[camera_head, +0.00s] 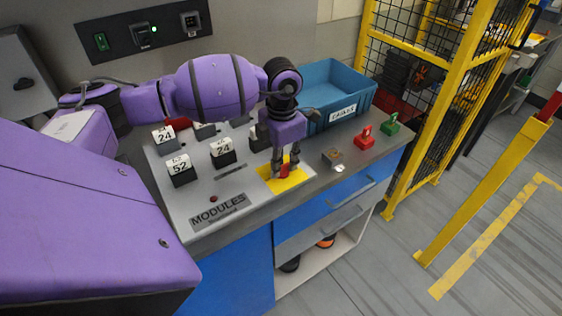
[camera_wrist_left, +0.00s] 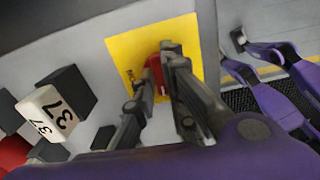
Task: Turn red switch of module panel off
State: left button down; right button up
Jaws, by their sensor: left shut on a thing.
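The module panel (camera_head: 180,213) is a light grey board marked MODULES on the workbench. Its red switch (camera_head: 284,171) sits on a yellow plate (camera_head: 297,182) at the panel's right corner. My left gripper (camera_head: 285,170) points down over the plate and is shut on the red switch. In the left wrist view, the red switch (camera_wrist_left: 156,76) shows between the dark fingers, which hide part of it. Its exact setting cannot be told.
A blue bin (camera_head: 338,78) is behind my left gripper. A red padlock-like item (camera_head: 364,137) and a green one (camera_head: 390,124) lie on the bench's right. A yellow-framed mesh fence (camera_head: 405,165) stands beyond.

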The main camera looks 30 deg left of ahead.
aim_at(282, 166)
pick_arm(q)
jog(key=shift+n, duration=0.3)
pick_arm(e)
jog(key=shift+s+d, duration=0.2)
jog(key=shift+d, duration=0.1)
jog(key=shift+w, duration=0.1)
pick_arm(q)
jog(key=c, duration=1.8)
grip_release()
pick_arm(e)
jog(key=shift+w+a+r, duration=0.15)
pick_arm(q)
jog(key=shift+r, duration=0.1)
notch_tip(282, 166, up, 12)
